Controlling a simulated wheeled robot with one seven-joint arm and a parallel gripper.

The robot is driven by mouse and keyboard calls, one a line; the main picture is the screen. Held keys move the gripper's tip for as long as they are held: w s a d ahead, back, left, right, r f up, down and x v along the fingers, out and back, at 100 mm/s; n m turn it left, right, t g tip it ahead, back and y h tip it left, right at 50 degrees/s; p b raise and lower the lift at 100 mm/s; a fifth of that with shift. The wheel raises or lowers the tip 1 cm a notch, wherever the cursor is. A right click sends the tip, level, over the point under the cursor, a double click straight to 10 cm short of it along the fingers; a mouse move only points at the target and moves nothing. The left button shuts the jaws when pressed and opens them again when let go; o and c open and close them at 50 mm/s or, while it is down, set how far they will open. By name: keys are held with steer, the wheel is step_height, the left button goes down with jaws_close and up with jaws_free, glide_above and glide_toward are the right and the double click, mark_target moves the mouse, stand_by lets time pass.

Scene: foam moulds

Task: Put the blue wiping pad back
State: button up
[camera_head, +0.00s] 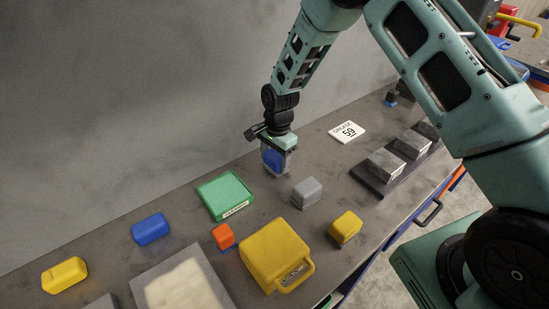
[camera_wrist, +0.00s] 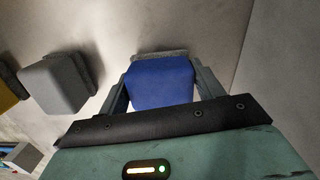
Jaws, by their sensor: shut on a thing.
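My gripper (camera_head: 278,163) is shut on a blue pad (camera_head: 273,160) over the back of the bench, near the wall. In the wrist view, my gripper (camera_wrist: 163,82) has one finger on each side of the blue pad (camera_wrist: 160,84), and a grey-green edge shows behind it. Whether the pad touches the bench or hangs just above it I cannot tell. A second blue block (camera_head: 151,228) lies on the bench at the left, apart from my gripper.
A grey block (camera_head: 307,192) stands close to my gripper, also in the wrist view (camera_wrist: 55,84). Around are a green box (camera_head: 226,194), orange block (camera_head: 223,236), yellow case (camera_head: 272,252), yellow block (camera_head: 345,227), white card (camera_head: 347,132), dark rack (camera_head: 375,182) and pale-filled tray (camera_head: 215,282).

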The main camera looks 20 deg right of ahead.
mark_target(277, 154)
steer(key=shift+f, duration=0.5)
steer(key=o, duration=1.3)
steer(key=shift+f, duration=0.1)
steer(key=shift+o, duration=0.2)
steer(key=shift+r, duration=0.2)
steer(key=r+b, duration=0.1)
steer(key=r, duration=0.2)
steer(key=r+b, duration=0.1)
steer(key=r, duration=0.3)
steer(key=d+r+b, duration=0.1)
steer(key=r, duration=0.3)
steer(key=shift+w+r+b, duration=0.1)
steer(key=shift+r+b, duration=0.05)
steer(key=shift+b, duration=0.15)
steer(key=s+a+r+n, duration=0.4)
steer(key=s+n, duration=0.1)
steer(key=s, duration=0.3)
steer(key=s+a+r+n, duration=0.4)
steer(key=s+r+n, duration=0.1)
steer(key=s, duration=0.3)
steer(key=s+d+r+n, duration=0.1)
steer(key=s+n, duration=0.9)
steer(key=s, duration=0.7)
steer(key=shift+s+d+r, duration=0.15)
steer(key=shift+s+r, duration=0.1)
steer(key=shift+r, duration=0.15)
